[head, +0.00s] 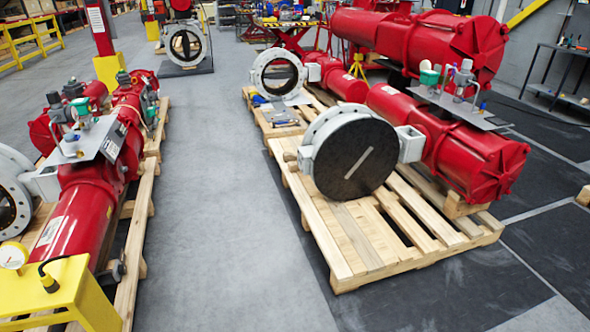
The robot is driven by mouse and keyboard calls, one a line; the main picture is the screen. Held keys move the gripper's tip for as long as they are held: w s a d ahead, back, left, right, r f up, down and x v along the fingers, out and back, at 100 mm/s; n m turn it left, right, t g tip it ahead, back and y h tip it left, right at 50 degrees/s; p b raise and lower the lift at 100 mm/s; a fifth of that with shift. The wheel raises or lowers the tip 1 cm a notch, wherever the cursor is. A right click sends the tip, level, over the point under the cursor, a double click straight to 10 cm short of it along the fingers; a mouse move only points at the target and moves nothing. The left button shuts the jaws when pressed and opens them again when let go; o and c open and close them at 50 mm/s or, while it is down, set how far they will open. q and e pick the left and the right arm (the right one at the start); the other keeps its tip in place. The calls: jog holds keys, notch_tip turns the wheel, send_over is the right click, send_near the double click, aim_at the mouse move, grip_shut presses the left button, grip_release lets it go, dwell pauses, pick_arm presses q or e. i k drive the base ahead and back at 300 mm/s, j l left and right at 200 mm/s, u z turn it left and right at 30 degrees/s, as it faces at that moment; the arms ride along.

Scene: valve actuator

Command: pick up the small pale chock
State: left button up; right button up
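A small pale wooden block (584,196) shows at the far right edge, cut off by the picture's border, on the dark floor. Another pale wooden block (458,205) sits under the front end of the red actuator on the near right pallet. I cannot tell which of these, if either, is the small pale chock. Neither of my grippers is in view.
The near right pallet (348,262) bears a red actuator (470,150) and a large white-rimmed valve disc (352,158). More red actuators (88,200) stand on pallets at the left. A yellow stand (60,295) is at lower left. The grey aisle (215,220) is clear.

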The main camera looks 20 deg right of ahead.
aim_at(293, 167)
jog(key=i+j, duration=0.15)
jog(key=i, duration=2.1)
jog(key=i+j, duration=0.1)
jog(key=i, duration=2.15)
jog(key=i+j+z, duration=0.15)
jog(key=i+z, duration=0.35)
jog(key=i+j+z, duration=0.3)
jog(key=i+z, duration=0.15)
jog(key=i+j+z, duration=0.5)
jog(key=k+l, duration=0.05)
jog(key=k, duration=0.05)
